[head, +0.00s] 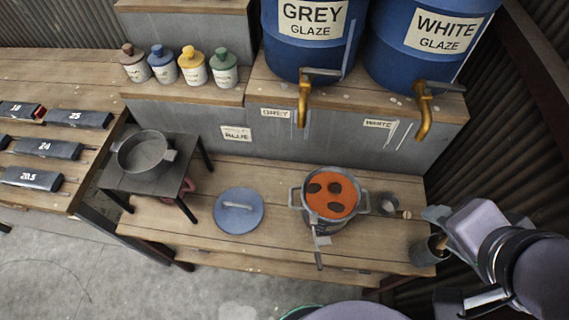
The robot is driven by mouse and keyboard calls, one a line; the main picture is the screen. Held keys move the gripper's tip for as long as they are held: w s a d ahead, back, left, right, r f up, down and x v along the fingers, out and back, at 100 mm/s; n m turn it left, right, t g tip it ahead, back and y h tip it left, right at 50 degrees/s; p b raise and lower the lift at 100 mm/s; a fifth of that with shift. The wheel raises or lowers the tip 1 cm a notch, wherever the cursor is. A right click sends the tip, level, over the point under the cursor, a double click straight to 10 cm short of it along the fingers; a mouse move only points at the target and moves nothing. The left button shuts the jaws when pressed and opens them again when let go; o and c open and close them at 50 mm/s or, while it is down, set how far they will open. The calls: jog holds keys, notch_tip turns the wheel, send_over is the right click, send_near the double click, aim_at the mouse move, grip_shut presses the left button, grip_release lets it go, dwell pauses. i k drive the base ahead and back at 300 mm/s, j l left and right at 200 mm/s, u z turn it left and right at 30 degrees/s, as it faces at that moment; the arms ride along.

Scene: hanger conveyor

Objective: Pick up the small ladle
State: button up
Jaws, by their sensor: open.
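A small grey metal cup-shaped ladle (387,204) lies on the wooden bench just right of the pot, its short handle pointing right to a light tip. My gripper (436,228) is open at the right end of the bench, to the right of the ladle and apart from it. One finger shows clearly; the other is partly hidden. A second metal utensil (319,252) hangs down the front of the pot; its shape is hard to make out.
The grey pot (296,200) holds orange liquid with dark round patches. A dark cylindrical container (424,252) stands close under my gripper. A blue lid (239,211) lies left of the pot. Brass taps (421,120) jut from blue barrels (395,62) above the bench.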

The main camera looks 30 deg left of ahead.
aim_at(388, 204)
jog(key=u, duration=0.45)
jog(key=k+u, duration=0.15)
jog(key=u, duration=0.35)
jog(key=k+u, duration=0.1)
jog(key=u, duration=0.35)
jog(key=k+u, duration=0.1)
jog(key=u, duration=0.8)
jog(key=z, duration=1.85)
jog(key=j+z, duration=0.15)
jog(key=j, duration=0.4)
jog(key=k+j+z, duration=0.15)
jog(key=j, duration=0.45)
jog(key=i, duration=0.05)
